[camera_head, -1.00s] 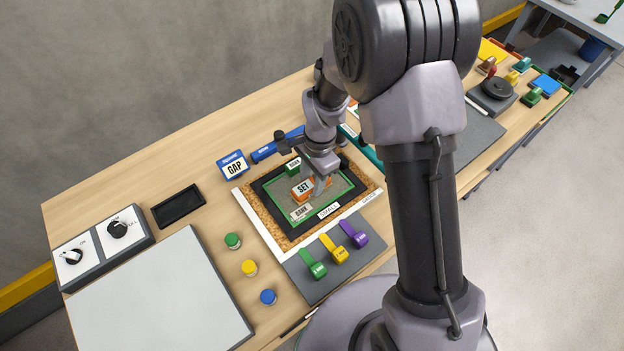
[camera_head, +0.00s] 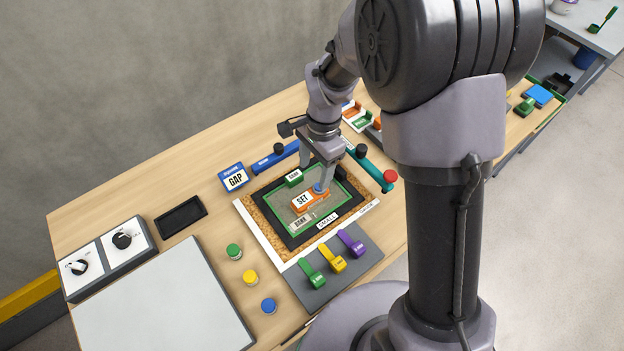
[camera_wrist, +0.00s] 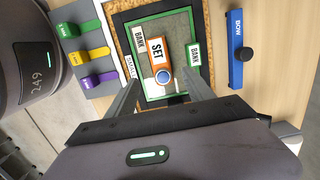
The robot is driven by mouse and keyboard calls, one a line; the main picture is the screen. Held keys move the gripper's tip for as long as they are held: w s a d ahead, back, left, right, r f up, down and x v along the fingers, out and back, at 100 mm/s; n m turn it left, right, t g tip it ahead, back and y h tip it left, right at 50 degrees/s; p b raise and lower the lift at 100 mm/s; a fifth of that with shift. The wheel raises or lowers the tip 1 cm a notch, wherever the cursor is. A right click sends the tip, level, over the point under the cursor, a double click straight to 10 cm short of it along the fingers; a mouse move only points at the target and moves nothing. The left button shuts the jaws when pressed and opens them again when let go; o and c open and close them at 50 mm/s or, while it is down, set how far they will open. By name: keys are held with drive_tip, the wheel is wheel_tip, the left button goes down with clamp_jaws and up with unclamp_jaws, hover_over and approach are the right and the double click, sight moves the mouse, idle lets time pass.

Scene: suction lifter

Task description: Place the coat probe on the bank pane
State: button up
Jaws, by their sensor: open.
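The bank pane (camera_head: 337,179) is a grey sheet in a green frame inside a black and cork surround, with one BANK tag (camera_wrist: 140,41) and another (camera_wrist: 194,56) at its sides. An orange block labelled SET (camera_wrist: 156,48) with a round blue knob (camera_wrist: 164,77) is over the pane. No label here reads "coat", so I cannot tell for sure which thing is the coat probe. My gripper (camera_head: 318,183) is above the block's blue-knob end. In the wrist view my gripper (camera_wrist: 163,90) has its fingers spread wide, with nothing between the tips.
A plate with green, yellow and purple levers (camera_head: 331,258) lies in front of the pane. A blue bar (camera_head: 276,156) and a teal bar with a red end (camera_head: 371,167) lie behind it. A GAP sign (camera_head: 233,177) stands at left, with an empty black tray (camera_head: 180,216) nearby.

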wheel_tip(320, 180, up, 11)
drive_tip(key=s+d+n+t, duration=0.1)
drive_tip(key=s+d+t, duration=0.1)
drive_tip(key=s+d+r+n+t, duration=0.2)
drive_tip(key=s+r, duration=0.3)
drive_tip(key=s, duration=0.3)
drive_tip(key=s+d+r+n+t, duration=0.2)
drive_tip(key=s+d+r+n, duration=0.1)
drive_tip(key=s+r, duration=0.3)
drive_tip(key=shift+s+d+r+n+t+y, duration=0.2)
drive_tip(key=shift+s+n+t+y, duration=0.15)
drive_tip(key=shift+s, duration=0.65)
wheel_tip(320, 180, down, 10)
drive_tip(key=b, duration=0.9)
drive_tip(key=shift+b, duration=0.4)
